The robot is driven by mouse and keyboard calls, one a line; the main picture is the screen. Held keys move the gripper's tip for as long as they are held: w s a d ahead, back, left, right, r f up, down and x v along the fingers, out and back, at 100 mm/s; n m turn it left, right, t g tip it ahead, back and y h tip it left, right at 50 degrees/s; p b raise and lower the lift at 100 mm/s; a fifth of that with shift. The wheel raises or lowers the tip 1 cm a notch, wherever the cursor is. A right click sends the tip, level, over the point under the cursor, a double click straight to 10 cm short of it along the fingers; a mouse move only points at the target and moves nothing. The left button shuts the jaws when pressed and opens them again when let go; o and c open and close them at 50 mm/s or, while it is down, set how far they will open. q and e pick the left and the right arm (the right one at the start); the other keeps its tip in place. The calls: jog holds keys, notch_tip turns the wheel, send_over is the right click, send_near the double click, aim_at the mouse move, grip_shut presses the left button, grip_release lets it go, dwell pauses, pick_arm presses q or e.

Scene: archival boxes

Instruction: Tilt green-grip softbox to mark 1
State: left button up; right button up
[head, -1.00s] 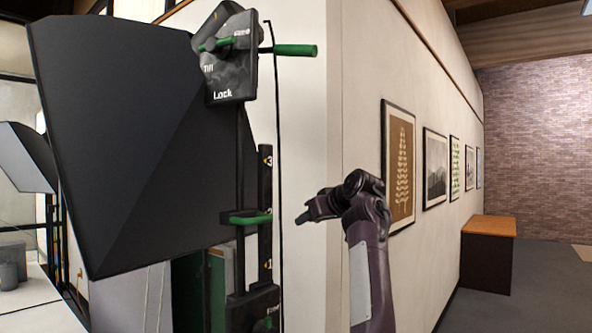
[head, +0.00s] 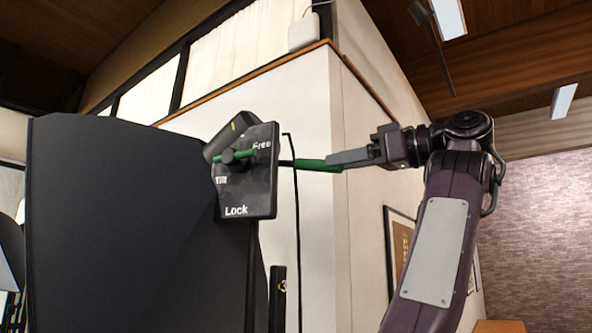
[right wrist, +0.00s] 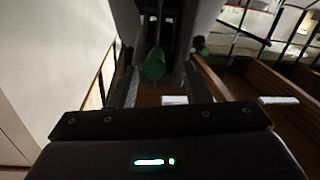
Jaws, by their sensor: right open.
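The black softbox (head: 120,220) fills the left of the head view, its face tilted. Its green grip (head: 315,165) is a rod sticking out right of the tilt plate (head: 262,185). The plate's small green lever (head: 240,155) points toward "Free"; "Lock" is at the bottom. My right gripper (head: 337,160) is open at the outer end of the grip. In the right wrist view the green grip end (right wrist: 155,65) shows between the spread fingers (right wrist: 160,85); contact cannot be told. I cannot make out mark 1. My left gripper is out of view.
A white wall corner (head: 335,90) stands close behind the grip. A dark upright with a "3" (head: 279,295) is below the plate. A thin black rod (head: 297,220) hangs beside it. A framed picture (head: 400,240) is on the right wall.

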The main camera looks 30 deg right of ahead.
aim_at(323, 165)
jog(key=shift+w+a+r+p, duration=0.25)
jog(key=shift+w+p, duration=0.25)
jog(key=shift+p, duration=0.15)
jog(key=shift+w+r+p, duration=0.1)
jog(key=shift+w+p, duration=0.7)
jog(key=shift+p, duration=0.25)
jog(key=x, duration=0.2)
jog(key=shift+w+a, duration=0.25)
jog(key=shift+a, duration=0.1)
jog(key=shift+w+a+f, duration=0.15)
jog(key=shift+f, duration=0.1)
jog(key=shift+s+d, duration=0.3)
jog(key=shift+c, duration=1.9)
jog(key=c, duration=0.5)
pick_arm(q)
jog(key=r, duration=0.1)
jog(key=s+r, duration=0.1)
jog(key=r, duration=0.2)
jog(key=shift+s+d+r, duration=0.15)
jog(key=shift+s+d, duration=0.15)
pick_arm(e)
grip_shut()
